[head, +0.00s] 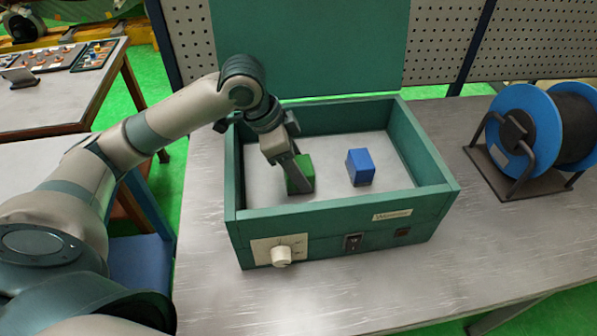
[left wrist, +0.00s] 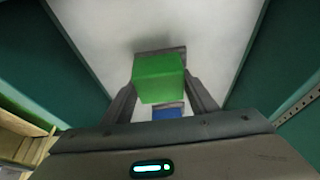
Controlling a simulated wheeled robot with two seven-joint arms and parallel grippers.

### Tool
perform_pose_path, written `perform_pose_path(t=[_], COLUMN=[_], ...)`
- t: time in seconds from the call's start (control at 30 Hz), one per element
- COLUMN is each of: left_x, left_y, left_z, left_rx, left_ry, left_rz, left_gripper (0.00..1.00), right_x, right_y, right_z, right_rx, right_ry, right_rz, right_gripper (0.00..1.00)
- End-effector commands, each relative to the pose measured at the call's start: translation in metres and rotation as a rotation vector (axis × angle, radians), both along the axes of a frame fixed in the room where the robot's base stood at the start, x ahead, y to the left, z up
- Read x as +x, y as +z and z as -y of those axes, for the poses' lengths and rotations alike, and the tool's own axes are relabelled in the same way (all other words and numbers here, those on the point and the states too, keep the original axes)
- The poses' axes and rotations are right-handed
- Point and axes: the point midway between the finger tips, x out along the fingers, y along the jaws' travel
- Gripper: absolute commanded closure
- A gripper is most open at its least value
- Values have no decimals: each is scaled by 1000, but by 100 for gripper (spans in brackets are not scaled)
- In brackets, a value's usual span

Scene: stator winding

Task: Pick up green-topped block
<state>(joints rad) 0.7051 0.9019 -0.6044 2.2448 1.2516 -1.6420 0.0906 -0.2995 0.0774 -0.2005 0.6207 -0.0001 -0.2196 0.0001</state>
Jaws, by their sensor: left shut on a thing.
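The green-topped block (head: 300,173) is in the left part of the green-walled box (head: 335,212). My left gripper (head: 299,178) reaches down into the box and is shut on this block. In the left wrist view the green-topped block (left wrist: 159,78) sits between the two fingers of my left gripper (left wrist: 160,88). In the head view the fingers hide part of the block, and I cannot tell whether it touches the box floor. My right gripper is not in view.
A blue block (head: 360,167) stands on the box floor to the right, apart from the gripper. A cable reel (head: 525,125) with blue flanges stands on the workbench (head: 430,270) right of the box. The box walls surround the gripper.

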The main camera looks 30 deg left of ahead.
Motion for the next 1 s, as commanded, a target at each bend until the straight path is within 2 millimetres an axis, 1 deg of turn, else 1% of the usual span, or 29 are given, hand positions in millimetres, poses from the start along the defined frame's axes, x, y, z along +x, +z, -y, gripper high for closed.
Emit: perform_pose_path(t=[0.23, 0.37, 0.53, 0.63, 0.8, 1.0], left_x=[1, 1, 1, 1, 0, -2], left_y=[3, 11, 28, 43, 60, 81], left_z=[0, 0, 0, 0, 32, 68], left_rx=[0, -1, -1, 0, -3, -1], left_ry=[1, 1, 0, -1, -6, -6], left_rz=[3, 3, 6, 7, 6, 7], left_gripper=[80, 80, 80, 80, 80, 80], right_x=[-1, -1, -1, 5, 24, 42], right_y=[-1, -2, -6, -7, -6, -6], right_z=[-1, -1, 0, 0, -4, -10], right_rx=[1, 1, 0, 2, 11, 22], right_ry=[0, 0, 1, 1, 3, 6], right_rz=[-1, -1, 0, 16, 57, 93], right_gripper=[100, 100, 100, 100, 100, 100])
